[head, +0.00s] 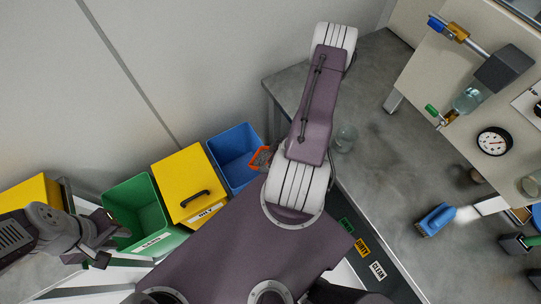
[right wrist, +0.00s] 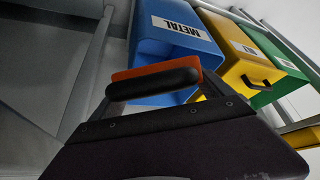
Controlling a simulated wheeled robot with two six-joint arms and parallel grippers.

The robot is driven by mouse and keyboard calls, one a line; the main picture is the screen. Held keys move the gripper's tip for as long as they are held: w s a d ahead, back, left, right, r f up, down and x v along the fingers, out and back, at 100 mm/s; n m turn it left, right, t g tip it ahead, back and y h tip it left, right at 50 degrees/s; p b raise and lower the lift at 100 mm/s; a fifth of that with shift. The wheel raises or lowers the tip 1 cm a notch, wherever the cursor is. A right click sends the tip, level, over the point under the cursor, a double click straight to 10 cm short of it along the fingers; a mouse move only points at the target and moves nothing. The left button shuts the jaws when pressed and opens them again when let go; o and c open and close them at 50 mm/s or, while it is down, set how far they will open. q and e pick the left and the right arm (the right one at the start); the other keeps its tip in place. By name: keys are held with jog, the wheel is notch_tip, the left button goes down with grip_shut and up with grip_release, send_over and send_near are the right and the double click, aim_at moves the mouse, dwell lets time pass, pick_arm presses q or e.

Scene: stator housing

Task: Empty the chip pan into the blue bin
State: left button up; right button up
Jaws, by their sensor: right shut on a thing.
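The orange chip pan (head: 252,166) shows beside my right arm in the head view, at the right edge of the blue bin (head: 236,144). Greyish matter shows inside the pan, too small to make out. In the right wrist view the pan (right wrist: 186,67) is a strip of orange behind my right gripper (right wrist: 155,86), which is shut on it. The blue bin (right wrist: 150,45), labelled METAL, stands just beyond. In the head view my right arm hides its gripper. My left gripper (head: 106,240) is open and empty near the green bin.
A yellow lidded bin (head: 178,172) and a green bin (head: 122,197) stand left of the blue bin, with another yellow bin (head: 28,192) at far left. The grey bench (head: 385,130) on the right holds a glass jar (head: 346,138) and a blue brush (head: 436,219).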

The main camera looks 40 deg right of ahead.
jog(key=shift+f+b, duration=0.3)
jog(key=shift+f, duration=0.35)
jog(key=shift+a+f, duration=0.1)
jog(key=shift+w+a+r+g+p, duration=0.1)
jog(key=shift+r+g+p, duration=0.2)
jog(key=shift+r, duration=0.1)
jog(key=shift+w+a+r+g+p, duration=0.1)
jog(key=shift+r+g+p, duration=0.15)
jog(key=shift+r, duration=0.1)
jog(key=shift+w+f+g+h+b, duration=0.1)
jog(key=shift+w+g+h+b, duration=0.45)
jog(key=shift+b, duration=0.45)
jog(key=shift+w+a+r+g+p, duration=0.1)
jog(key=shift+w+r+g+p, duration=0.1)
jog(key=shift+r+p, duration=0.15)
jog(key=shift+w+r+g+p, duration=0.1)
jog(key=shift+r+g+p, duration=0.15)
jog(key=shift+r, duration=0.1)
jog(key=shift+s+f, duration=0.2)
jog(key=shift+f, duration=0.1)
jog(key=shift+s, duration=0.1)
